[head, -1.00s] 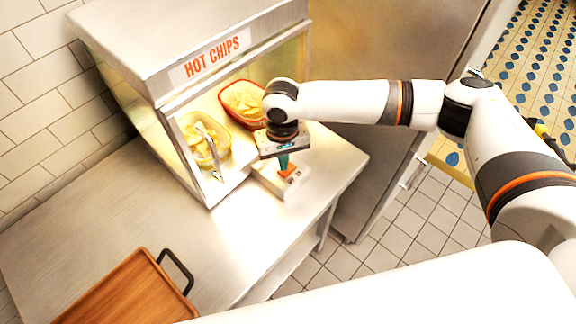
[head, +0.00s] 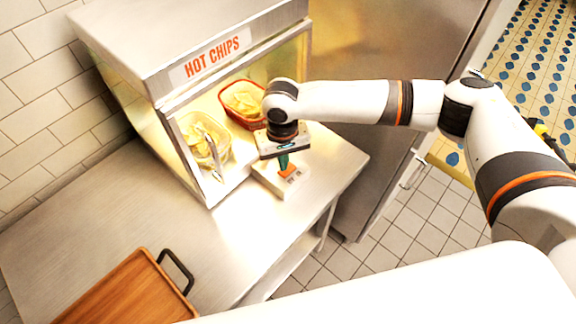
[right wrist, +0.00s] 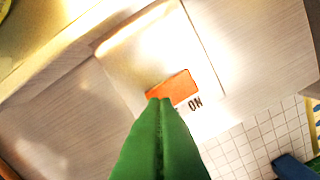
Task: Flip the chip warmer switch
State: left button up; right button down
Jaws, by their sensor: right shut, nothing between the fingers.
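The chip warmer (head: 185,62) is a steel cabinet with a HOT CHIPS sign, standing on the steel counter. Its switch is an orange rocker (head: 288,170) on a small pale box (head: 291,183) at the warmer's front right. In the right wrist view the orange rocker (right wrist: 180,86) has the word ON printed beside it. My right gripper (head: 283,165) points down at the rocker with its green fingers shut and empty. In the right wrist view its fingertips (right wrist: 160,100) overlap the rocker's near edge; I cannot tell whether they press it. My left gripper is not in view.
Inside the warmer are a red basket of chips (head: 243,103) and a pale yellow one (head: 207,145). A wooden tray (head: 130,292) with a dark handle lies at the counter's front left. The counter's middle (head: 150,215) is clear. A steel cabinet (head: 365,60) stands right of the counter.

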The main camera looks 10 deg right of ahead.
jog(key=shift+f, duration=0.95)
dwell(0.4)
jog(key=shift+r, duration=0.1)
notch_tip(320, 180, up, 7)
jog(key=p, duration=0.8)
dwell(0.4)
